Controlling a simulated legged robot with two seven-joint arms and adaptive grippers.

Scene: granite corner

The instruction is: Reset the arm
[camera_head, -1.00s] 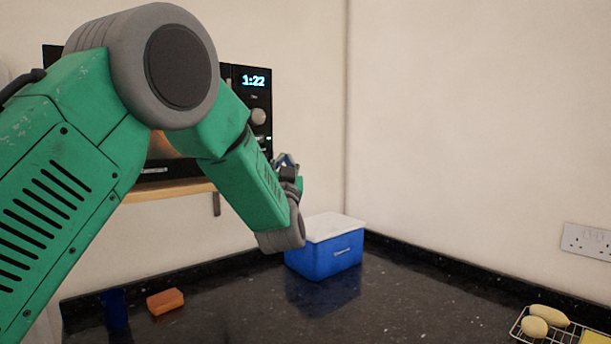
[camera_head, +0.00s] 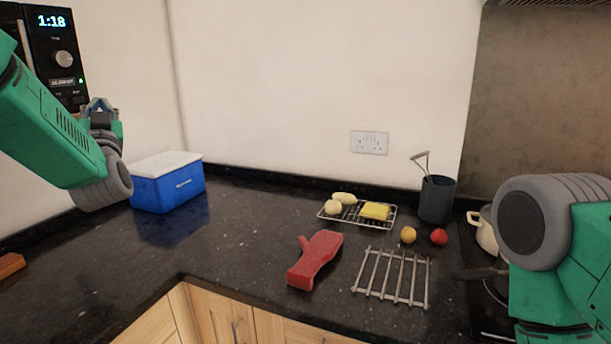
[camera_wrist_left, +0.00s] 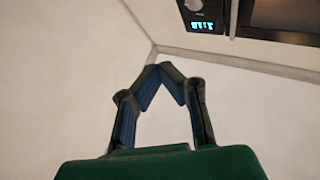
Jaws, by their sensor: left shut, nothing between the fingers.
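My left arm comes in from the left in the head view, folded up in front of the wall. My left gripper (camera_head: 100,106) is near the microwave, up and left of the blue box, and mostly hidden behind my own wrist. In the left wrist view the left gripper (camera_wrist_left: 158,68) shows clearly: its two fingertips meet in a point and nothing is between them. My right arm shows at the lower right of the head view. Its gripper is out of the picture.
A microwave (camera_head: 60,60) hangs beside the left arm. A blue box with a white lid (camera_head: 168,186) stands in the corner. A red oven glove (camera_head: 316,258), a metal trivet (camera_head: 393,277), a wire rack (camera_head: 350,213), a utensil pot (camera_head: 437,199) and a pan (camera_head: 487,232) occupy the right counter.

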